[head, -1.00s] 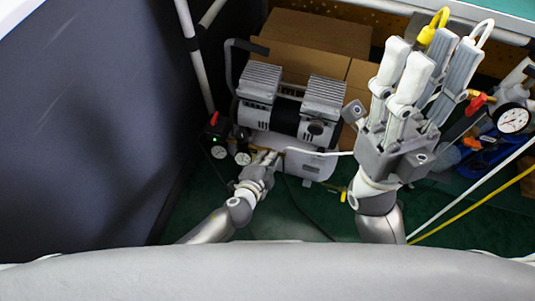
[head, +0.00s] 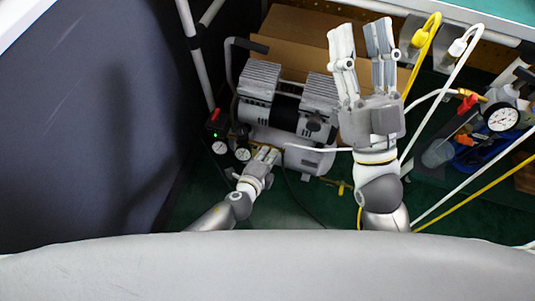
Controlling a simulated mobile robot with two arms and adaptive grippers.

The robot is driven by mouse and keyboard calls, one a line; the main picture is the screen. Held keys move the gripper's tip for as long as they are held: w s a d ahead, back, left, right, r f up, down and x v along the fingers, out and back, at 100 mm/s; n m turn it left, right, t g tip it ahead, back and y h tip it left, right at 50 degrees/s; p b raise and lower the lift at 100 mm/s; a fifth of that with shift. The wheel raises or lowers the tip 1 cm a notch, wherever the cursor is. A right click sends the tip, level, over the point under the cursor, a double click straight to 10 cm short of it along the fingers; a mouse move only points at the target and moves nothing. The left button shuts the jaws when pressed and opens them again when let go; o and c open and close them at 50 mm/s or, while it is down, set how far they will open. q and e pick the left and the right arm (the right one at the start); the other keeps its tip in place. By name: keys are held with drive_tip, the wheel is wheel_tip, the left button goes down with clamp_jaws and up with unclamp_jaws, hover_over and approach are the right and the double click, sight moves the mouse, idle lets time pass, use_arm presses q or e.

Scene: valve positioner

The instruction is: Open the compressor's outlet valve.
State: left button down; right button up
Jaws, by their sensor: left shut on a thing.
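The grey and white compressor (head: 290,108) stands on the green floor left of the middle. Two gauges (head: 219,147) and a black pressure switch with a red knob sit at its lower left. My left gripper (head: 267,153) is at its lower front, near the end of the white hose, shut on the outlet valve there. Its fingers hide most of the valve, so the handle's angle cannot be told. My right gripper (head: 361,42) is raised right of the compressor, fingers pointing up the picture, spread apart and empty.
A cardboard box (head: 300,32) stands behind the compressor. A dark panel (head: 90,120) is close on the left. At the right are a gauge with a red-handled valve (head: 501,118), a blue bin, and white and yellow hoses.

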use_arm(q)
drive_tip(key=c, duration=1.6)
unclamp_jaws()
drive_tip(key=shift+o, duration=0.2)
drive_tip(key=shift+s, duration=0.1)
drive_tip(key=v, duration=1.2)
